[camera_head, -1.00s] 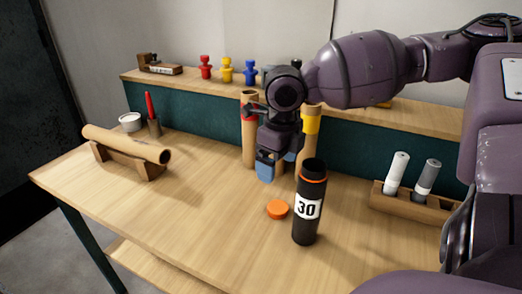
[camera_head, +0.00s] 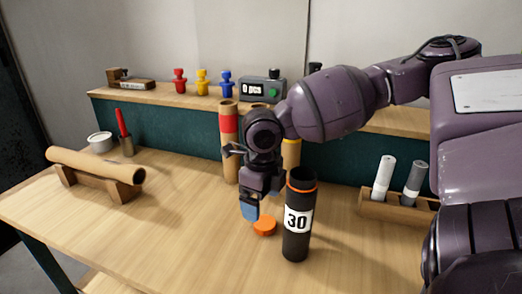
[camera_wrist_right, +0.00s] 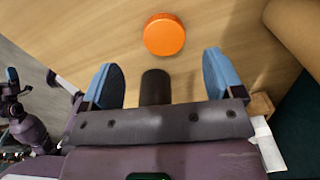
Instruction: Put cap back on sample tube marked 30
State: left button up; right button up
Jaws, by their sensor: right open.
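The black sample tube marked 30 (camera_head: 298,224) stands upright on the table, its open top ringed by an orange band. The orange cap (camera_head: 265,226) lies flat on the table just left of the tube. My right gripper (camera_head: 250,209) is open and empty, pointing down above the cap, left of the tube. In the right wrist view the cap (camera_wrist_right: 164,35) lies beyond the two blue fingertips, not between them. A dark cylindrical shape shows between the fingers; I cannot tell what it is. What looks like my left gripper (camera_wrist_right: 12,78) shows small at the left edge there.
A wooden rack (camera_head: 398,208) with a white and a grey tube stands at right. A cardboard roll (camera_head: 95,164) lies on a cradle at left. Upright rolls (camera_head: 229,150) stand behind my gripper, before the raised shelf (camera_head: 160,95). The table's front left is clear.

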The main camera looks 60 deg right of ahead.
aim_at(264, 221)
jog(key=shift+f, duration=0.65)
jog(key=shift+r, duration=0.15)
jog(key=shift+s+d+f, duration=0.1)
jog(key=shift+f, duration=0.55)
notch_tip(264, 221, down, 4)
jog(key=shift+s+d+r+b, duration=0.1)
jog(key=shift+d+r+b, duration=0.1)
jog(key=shift+b, duration=0.75)
jog(key=shift+f, duration=0.3)
jog(key=shift+r, duration=0.15)
pick_arm(q)
jog(key=shift+w+d+f+m, duration=0.1)
jog(key=shift+w+d+m, duration=0.25)
jog(key=shift+w, duration=0.3)
pick_arm(e)
jog(key=c, duration=1)
